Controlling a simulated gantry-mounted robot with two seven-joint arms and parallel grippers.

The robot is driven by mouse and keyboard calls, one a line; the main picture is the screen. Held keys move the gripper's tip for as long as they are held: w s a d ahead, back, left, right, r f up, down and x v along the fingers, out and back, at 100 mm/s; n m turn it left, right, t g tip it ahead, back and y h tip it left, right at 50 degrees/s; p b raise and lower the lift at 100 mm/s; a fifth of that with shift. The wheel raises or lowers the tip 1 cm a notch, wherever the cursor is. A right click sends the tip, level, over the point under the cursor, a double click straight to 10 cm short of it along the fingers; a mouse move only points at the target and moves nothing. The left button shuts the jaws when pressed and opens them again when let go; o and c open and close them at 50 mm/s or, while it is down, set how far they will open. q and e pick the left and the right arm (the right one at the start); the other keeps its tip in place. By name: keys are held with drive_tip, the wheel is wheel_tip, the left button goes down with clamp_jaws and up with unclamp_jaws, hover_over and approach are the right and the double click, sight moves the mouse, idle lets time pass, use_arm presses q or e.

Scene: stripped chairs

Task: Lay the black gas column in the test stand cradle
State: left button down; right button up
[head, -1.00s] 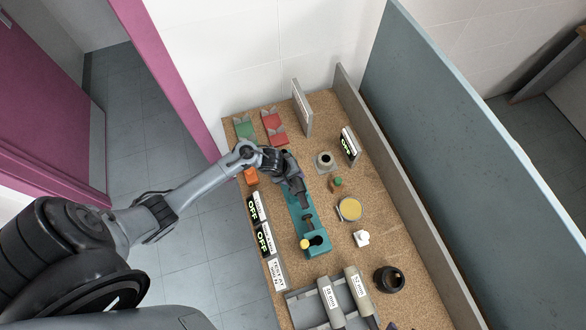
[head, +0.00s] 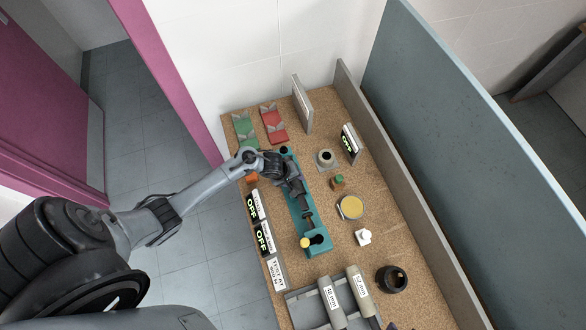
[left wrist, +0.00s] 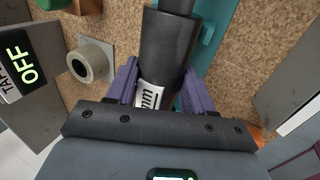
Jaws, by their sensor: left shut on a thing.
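My left gripper (head: 297,188) is shut on the black gas column (head: 308,212), over the long teal test stand (head: 296,222). In the left wrist view the column (left wrist: 167,45) sits between the purple fingers (left wrist: 160,88), with a white label near the grip and a thinner rod beyond its wider body. In the head view it runs along the stand's length. A yellow-topped piece (head: 305,243) is at the stand's near end. I cannot tell whether the column touches the cradle, as my gripper hides part of it. My right gripper is not in view.
A green tray (head: 244,129) and a red tray (head: 272,123) lie at the far end. OFF displays (head: 253,207) line the left edge. A ringed post (head: 325,158), yellow dish (head: 350,207) and black cup (head: 391,279) stand to the right. Grey cylinders (head: 359,290) lie nearby.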

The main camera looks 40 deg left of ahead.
use_arm(q)
drive_tip(key=shift+f, duration=0.45)
idle(0.6)
drive_tip(key=shift+c, duration=1.8)
unclamp_jaws()
drive_tip(key=shift+w, duration=0.1)
drive_tip(key=shift+f, duration=0.15)
